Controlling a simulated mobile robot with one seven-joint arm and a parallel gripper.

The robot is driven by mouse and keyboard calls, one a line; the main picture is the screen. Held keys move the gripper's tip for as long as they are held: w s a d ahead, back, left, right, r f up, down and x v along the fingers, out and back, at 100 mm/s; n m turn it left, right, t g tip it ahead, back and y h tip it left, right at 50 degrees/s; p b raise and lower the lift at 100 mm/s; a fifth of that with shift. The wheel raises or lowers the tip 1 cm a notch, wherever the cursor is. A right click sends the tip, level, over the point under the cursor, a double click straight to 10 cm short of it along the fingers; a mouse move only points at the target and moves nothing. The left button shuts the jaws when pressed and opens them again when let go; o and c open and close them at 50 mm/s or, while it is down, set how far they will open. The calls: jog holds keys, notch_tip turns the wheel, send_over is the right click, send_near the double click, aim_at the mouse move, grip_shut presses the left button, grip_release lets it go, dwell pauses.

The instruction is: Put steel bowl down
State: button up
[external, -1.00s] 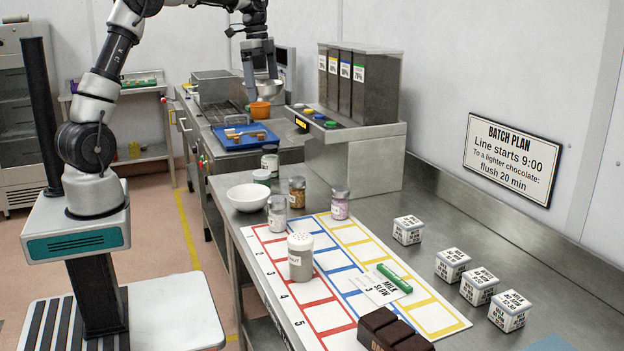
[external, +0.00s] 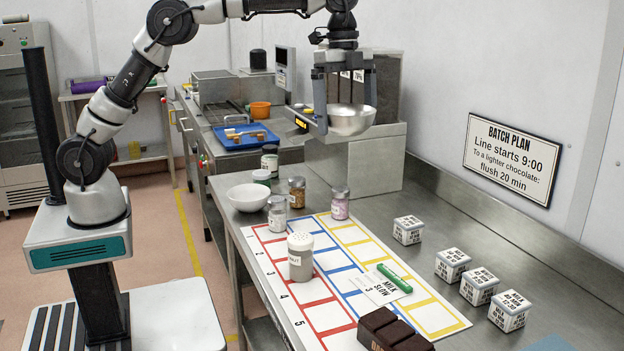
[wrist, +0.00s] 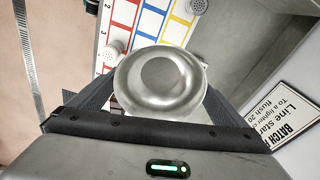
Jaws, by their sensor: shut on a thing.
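My gripper (external: 346,122) is shut on the steel bowl (external: 351,121) and holds it in the air, in front of the dispenser at the back of the steel table. The bowl looks roughly upright. In the wrist view the steel bowl (wrist: 160,82) sits between the two fingers and hides part of the table below. The finger on the bowl's far side is partly hidden in the external view.
Below stands a steel table (external: 455,215) with a colour-gridded mat (external: 330,318), several jars, a shaker (external: 300,257) and a white bowl (external: 248,197). Labelled tubs (external: 479,286) stand at right.

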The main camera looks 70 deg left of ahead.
aim_at(346, 249)
jog(key=shift+s+d, duration=0.25)
jog(key=shift+d, duration=0.75)
notch_tip(346, 249, down, 28)
jog(key=shift+f, duration=0.15)
jog(key=o, duration=0.7)
